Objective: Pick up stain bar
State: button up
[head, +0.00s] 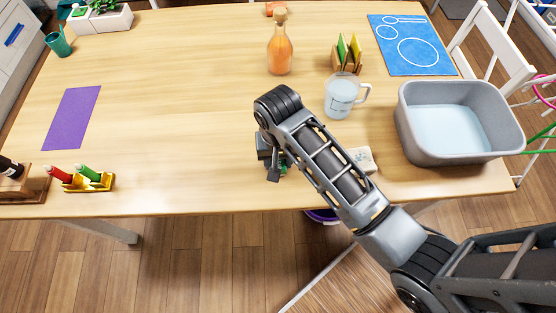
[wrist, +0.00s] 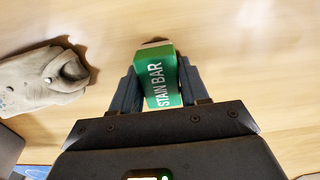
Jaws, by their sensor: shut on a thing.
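The stain bar (wrist: 162,78) is a green block with white "STAIN BAR" lettering and a pale end. In the wrist view it sits between the two dark fingers of my gripper (wrist: 160,85), which is shut on it. In the head view my gripper (head: 272,168) is over the front middle of the wooden table, and only a bit of green shows beside it, the rest hidden by my arm. I cannot tell whether the bar touches the table.
A crumpled greyish cloth (wrist: 42,80) lies beside my gripper. A grey basin of water (head: 458,158), a measuring jug (head: 339,98), an orange bottle (head: 280,55) and a sponge rack (head: 347,60) stand right and behind. The table's left middle is clear around a purple mat (head: 72,118).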

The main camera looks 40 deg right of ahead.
jog(key=shift+r, duration=0.4)
jog(key=r, duration=0.3)
jog(key=shift+w+d+r+b, duration=0.3)
jog(key=shift+w+r+b, duration=0.05)
jog(key=shift+w+b, duration=0.05)
jog(key=w+d+r, duration=0.6)
jog(key=w+d, duration=0.1)
jog(key=shift+w+d+r, duration=0.2)
jog(key=shift+w+r, duration=0.05)
jog(key=shift+w, duration=0.15)
jog(key=o, duration=0.6)
jog(key=c, duration=0.5)
